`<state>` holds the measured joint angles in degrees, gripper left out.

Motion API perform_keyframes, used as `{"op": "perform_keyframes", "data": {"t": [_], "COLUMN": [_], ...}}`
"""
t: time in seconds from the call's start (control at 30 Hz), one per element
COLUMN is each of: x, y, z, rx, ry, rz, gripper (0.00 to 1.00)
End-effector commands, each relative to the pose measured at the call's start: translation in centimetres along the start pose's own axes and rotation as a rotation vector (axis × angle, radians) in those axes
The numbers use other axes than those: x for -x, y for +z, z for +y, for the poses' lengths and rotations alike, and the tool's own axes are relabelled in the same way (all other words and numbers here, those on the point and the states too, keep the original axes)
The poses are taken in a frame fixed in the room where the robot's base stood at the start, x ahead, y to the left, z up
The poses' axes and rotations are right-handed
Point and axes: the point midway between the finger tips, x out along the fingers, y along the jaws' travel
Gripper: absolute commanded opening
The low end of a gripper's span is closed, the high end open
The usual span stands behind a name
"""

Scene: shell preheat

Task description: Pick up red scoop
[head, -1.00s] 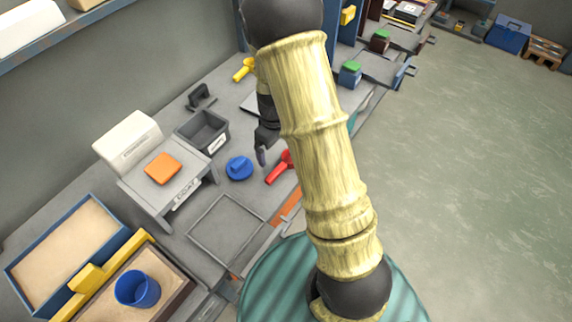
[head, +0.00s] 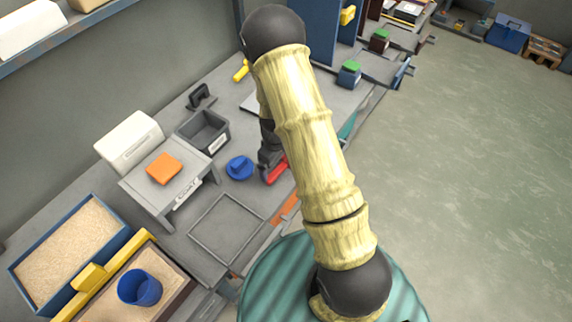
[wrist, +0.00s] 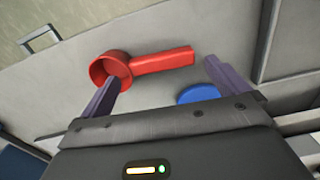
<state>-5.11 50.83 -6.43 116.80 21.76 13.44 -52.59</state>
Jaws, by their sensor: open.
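The red scoop (wrist: 162,61) lies on the grey bench top in the wrist view, its round cup (wrist: 110,69) at left and its handle pointing right. In the head view only part of the red scoop (head: 278,172) shows beside my arm. My gripper (wrist: 160,80) is open, with its two purple-grey fingers apart and the scoop seen just beyond and between them. Nothing is held. In the head view my gripper (head: 266,174) is low by the scoop, partly hidden by my arm. I cannot tell whether a finger touches the scoop.
A blue round lidded piece (head: 239,167) lies left of the scoop; it also shows in the wrist view (wrist: 198,94). A dark grey bin (head: 205,131), a stand with an orange block (head: 164,168) and a square frame (head: 226,228) are nearby on the bench.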

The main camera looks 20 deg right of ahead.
Motion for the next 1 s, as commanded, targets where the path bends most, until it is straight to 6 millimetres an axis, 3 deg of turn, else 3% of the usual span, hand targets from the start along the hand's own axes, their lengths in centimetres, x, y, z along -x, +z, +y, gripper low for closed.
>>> {"op": "perform_keyframes", "data": {"t": [0.47,1.0], "x": [-4.8,-5.0], "y": [-0.2,-0.2], "z": [0.2,0.2], "rx": [-0.001,0.0], "ry": [-0.001,0.0], "rz": [-0.001,0.0], "gripper": [1.0,1.0]}}
